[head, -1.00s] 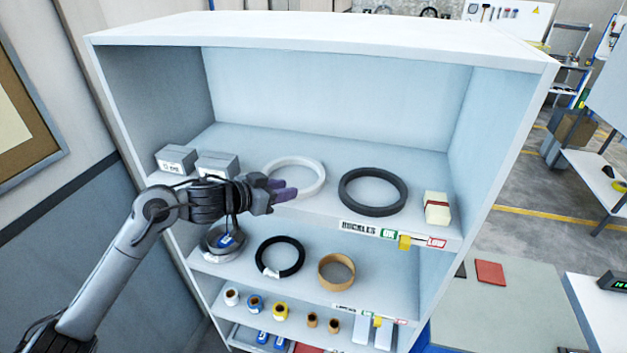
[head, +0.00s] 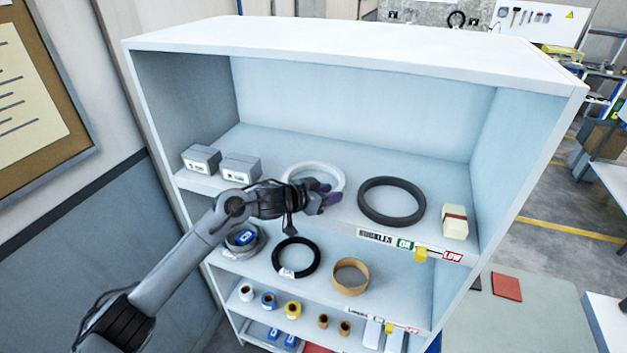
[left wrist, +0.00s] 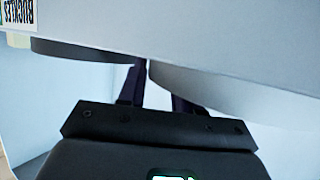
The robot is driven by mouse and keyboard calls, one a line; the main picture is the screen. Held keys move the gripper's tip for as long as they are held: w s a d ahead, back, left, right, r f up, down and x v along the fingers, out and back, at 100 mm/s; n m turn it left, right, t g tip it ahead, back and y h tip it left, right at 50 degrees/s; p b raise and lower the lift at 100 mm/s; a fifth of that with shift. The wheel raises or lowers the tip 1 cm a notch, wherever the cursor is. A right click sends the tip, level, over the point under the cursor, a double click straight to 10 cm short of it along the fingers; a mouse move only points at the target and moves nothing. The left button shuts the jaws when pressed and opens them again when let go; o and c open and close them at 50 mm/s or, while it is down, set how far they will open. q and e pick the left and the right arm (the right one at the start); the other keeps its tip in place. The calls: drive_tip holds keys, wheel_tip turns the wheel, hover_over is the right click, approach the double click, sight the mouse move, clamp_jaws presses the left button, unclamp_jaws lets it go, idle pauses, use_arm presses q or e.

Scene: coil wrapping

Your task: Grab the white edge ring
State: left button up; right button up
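The white edge ring (head: 300,168) lies flat on the top shelf, left of a dark grey ring (head: 391,201). My left gripper (head: 331,195) is at the ring's front right part and hides some of it. In the left wrist view the two dark fingers (left wrist: 155,90) stand apart. The white ring's pale side (left wrist: 235,97) fills the right there and covers the tip of the right finger. The left finger shows beside the ring's end. I see no clear grip on it. My right gripper is out of view.
Two grey boxes (head: 240,169) stand left on the same shelf, and a cream block (head: 454,221) at the right. The dark ring is close to my fingers. A black ring (head: 296,258) and a tan ring (head: 350,276) lie one shelf below.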

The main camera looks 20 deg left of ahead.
use_arm(q)
clamp_jaws()
drive_tip(key=shift+r, duration=0.1)
idle(0.4)
